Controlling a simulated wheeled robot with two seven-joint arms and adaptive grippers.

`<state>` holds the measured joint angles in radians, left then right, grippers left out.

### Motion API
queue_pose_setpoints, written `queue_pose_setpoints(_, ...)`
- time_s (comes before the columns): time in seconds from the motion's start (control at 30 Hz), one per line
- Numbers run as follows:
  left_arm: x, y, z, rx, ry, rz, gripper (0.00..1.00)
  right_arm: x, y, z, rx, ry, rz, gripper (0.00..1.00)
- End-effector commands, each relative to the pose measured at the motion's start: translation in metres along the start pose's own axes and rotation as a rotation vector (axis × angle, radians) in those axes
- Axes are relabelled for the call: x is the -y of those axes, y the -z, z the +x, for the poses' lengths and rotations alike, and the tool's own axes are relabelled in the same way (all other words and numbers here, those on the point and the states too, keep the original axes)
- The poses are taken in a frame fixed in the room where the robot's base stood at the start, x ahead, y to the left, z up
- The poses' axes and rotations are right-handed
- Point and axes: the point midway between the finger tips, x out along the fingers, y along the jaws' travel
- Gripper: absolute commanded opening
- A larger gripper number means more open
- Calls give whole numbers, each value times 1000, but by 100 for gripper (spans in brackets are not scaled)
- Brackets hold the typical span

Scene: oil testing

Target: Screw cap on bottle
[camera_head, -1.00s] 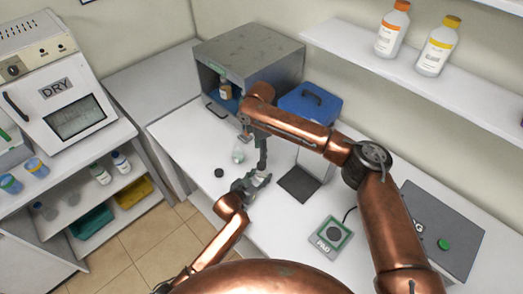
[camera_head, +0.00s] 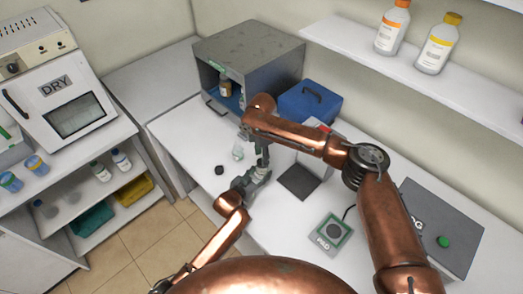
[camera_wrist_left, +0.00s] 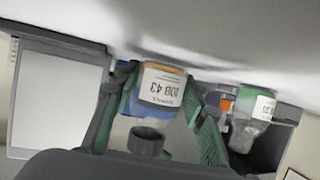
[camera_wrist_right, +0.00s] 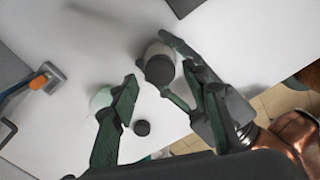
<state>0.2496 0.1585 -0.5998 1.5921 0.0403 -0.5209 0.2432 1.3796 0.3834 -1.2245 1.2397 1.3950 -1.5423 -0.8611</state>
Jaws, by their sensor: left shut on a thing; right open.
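A small clear bottle (camera_wrist_left: 162,84) with a white label and amber content is between the fingers of my left gripper (camera_head: 258,178), which is shut on it. A dark cap (camera_wrist_right: 160,70) sits at the bottle's mouth; I cannot tell whether it is threaded on. The same cap shows at the neck in the left wrist view (camera_wrist_left: 146,140), where the picture is upside down. My right gripper (camera_wrist_right: 160,80) is open, pointing down over the bottle's top, its fingers on either side of the cap. A second dark cap (camera_head: 219,170) lies loose on the white table.
A second bottle with green content (camera_wrist_left: 251,118) stands on the table close by. A dark pad (camera_head: 299,183) lies to the right, with a green-edged device (camera_head: 331,238) nearer. A grey cabinet (camera_head: 250,57) and blue case (camera_head: 310,101) stand behind. The table's front edge is near my left arm.

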Motion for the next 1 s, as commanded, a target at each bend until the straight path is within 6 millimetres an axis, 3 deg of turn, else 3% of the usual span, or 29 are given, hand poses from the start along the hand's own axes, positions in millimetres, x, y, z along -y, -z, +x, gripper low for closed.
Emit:
queue_pose_setpoints(0.2, 0, 1, 0, -2, 0, 0, 0, 0, 0, 22, 0, 0, 1, 43)
queue_pose_setpoints(0.57, 0, 1, 0, -2, 0, 0, 0, 0, 0, 27, 0, -1, 1, 43)
queue_pose_setpoints(1.0, 0, 1, 0, -2, 0, 1, 0, 0, 0, 26, 0, -1, 1, 14)
